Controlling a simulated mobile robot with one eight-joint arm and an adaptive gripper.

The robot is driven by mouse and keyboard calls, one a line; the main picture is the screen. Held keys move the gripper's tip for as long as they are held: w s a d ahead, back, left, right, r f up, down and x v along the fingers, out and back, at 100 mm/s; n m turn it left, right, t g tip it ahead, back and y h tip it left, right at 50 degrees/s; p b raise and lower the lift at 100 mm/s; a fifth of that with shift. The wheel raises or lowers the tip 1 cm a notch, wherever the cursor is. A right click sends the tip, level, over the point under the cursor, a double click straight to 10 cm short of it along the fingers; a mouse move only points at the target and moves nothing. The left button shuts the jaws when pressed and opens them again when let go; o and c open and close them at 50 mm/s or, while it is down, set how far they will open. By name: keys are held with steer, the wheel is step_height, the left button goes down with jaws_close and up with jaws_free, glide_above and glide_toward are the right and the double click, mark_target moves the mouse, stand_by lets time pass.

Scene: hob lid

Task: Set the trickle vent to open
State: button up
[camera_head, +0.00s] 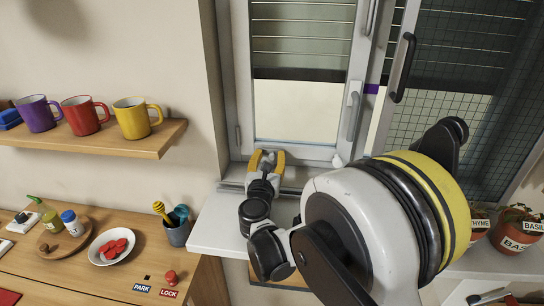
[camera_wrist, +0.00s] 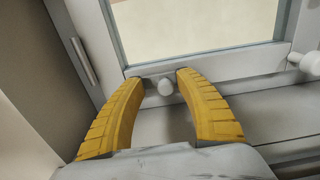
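I cannot tell the vent's setting.
A white knob (camera_head: 337,160) sits right of my gripper on the frame. The sash has a grey handle (camera_head: 354,110); the right sash has a black handle (camera_head: 403,68). The white sill (camera_head: 215,228) lies below. Potted herbs (camera_head: 515,228) stand right; a mug shelf (camera_head: 165,137) is left.

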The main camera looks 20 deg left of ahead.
steer(key=shift+w+d, duration=0.1)
steer(key=shift+w, duration=0.05)
steer(key=v, duration=1.2)
steer(key=shift+f, duration=0.1)
